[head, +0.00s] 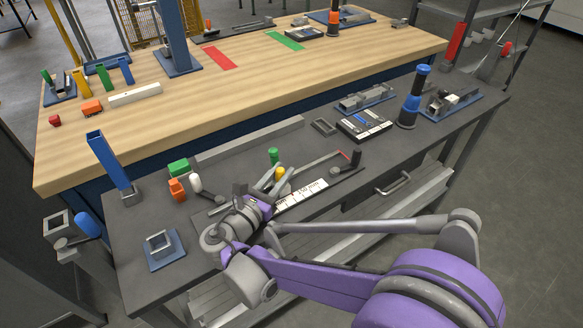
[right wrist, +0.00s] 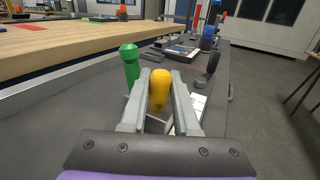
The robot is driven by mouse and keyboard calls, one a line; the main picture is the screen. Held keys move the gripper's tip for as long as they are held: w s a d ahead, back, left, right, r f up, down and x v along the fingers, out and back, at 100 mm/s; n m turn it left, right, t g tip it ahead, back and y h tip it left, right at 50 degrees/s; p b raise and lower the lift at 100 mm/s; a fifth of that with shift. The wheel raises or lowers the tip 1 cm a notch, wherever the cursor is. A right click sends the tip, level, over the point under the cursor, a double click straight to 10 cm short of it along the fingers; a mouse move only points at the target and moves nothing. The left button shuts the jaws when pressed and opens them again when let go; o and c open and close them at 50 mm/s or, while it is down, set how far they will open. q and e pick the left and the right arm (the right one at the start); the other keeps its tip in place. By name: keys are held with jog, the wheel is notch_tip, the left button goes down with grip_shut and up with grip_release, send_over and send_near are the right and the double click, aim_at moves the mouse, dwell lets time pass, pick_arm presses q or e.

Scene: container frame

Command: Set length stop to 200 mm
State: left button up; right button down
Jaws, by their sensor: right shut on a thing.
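The length stop has a white scale (head: 303,193) with "150 mm" printed on it, lying along the front of the dark bench. A yellow knob (head: 280,173) stands at the left part of the scale and shows large in the right wrist view (right wrist: 161,86). My right gripper (head: 279,181) is shut on the yellow knob, with one grey finger on each side of it. The gripper and arm hide the left part of the scale, and the stop's exact reading cannot be told. A green knob (head: 273,155) stands just behind, left of the fingers in the wrist view (right wrist: 130,68). My left gripper is not in view.
A lever with a black grip (head: 356,157) stands right of the scale. An orange-and-green pair of small parts (head: 177,188) and a white-handled tool (head: 197,184) are to the left. A blue-and-black post (head: 411,98) stands at the back right. The wooden table (head: 270,80) lies behind.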

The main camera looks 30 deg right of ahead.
jog(key=shift+a, duration=0.25)
jog(key=c, duration=0.6)
grip_release()
jog(key=shift+d, duration=0.1)
jog(key=shift+c, duration=0.2)
